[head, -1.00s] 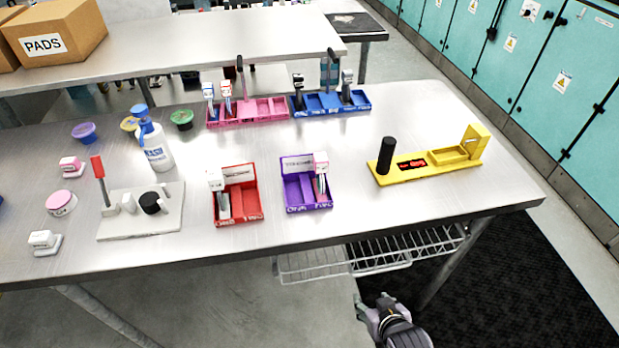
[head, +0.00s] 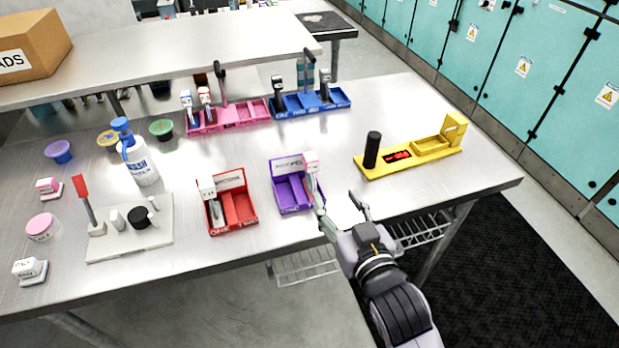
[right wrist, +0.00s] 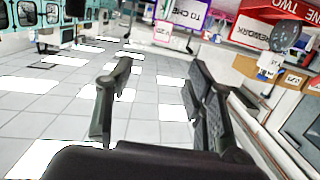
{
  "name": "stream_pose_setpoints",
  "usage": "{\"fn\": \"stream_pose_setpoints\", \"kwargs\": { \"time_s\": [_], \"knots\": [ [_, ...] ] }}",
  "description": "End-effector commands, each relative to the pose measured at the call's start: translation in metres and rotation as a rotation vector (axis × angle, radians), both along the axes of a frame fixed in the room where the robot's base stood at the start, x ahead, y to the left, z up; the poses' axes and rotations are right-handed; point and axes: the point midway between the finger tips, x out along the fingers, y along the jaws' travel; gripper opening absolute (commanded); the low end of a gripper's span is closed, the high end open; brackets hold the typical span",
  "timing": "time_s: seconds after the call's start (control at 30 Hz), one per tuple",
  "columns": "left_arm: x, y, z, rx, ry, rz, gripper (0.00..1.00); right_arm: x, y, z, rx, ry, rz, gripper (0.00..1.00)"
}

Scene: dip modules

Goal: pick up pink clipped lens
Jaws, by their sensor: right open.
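A pink-and-white clipped piece (head: 312,158) stands in the right part of the purple tray (head: 276,176) in the head view. A pink-and-white block (head: 48,187) and a round pink-topped piece (head: 40,227) lie at the left of the table. I cannot tell from looks alone which is the clipped lens. My right gripper (head: 341,206) is open and empty at the front table edge, just right of the purple tray. Its left finger overlaps the lower part of the tray's piece; contact cannot be told. The fingers also show apart in the right wrist view (right wrist: 160,95). My left gripper is not in view.
A red tray (head: 240,207) stands left of the purple one. A yellow fixture (head: 430,150) with a black post is to the right. Pink (head: 233,118) and blue (head: 318,107) trays stand behind. A white wash bottle (head: 140,165) is at left.

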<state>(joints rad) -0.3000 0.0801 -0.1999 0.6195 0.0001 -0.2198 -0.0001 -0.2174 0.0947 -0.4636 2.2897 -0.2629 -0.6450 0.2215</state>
Motion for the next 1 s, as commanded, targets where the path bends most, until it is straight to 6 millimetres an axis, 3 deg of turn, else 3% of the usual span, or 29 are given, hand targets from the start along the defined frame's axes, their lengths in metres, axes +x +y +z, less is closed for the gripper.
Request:
{"fn": "stream_pose_setpoints", "kwargs": {
  "time_s": [0.4, 0.77, 1.0],
  "knots": [
    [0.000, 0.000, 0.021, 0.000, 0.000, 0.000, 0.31, 0.084, 0.027, -0.011, -0.003, 0.002, -0.002, 0.49],
    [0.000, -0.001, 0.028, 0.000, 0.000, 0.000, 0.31, 0.111, 0.037, -0.018, -0.002, 0.004, -0.002, 0.49],
    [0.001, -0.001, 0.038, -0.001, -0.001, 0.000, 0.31, 0.139, 0.051, -0.026, -0.003, 0.003, -0.003, 0.49]
  ]
}}
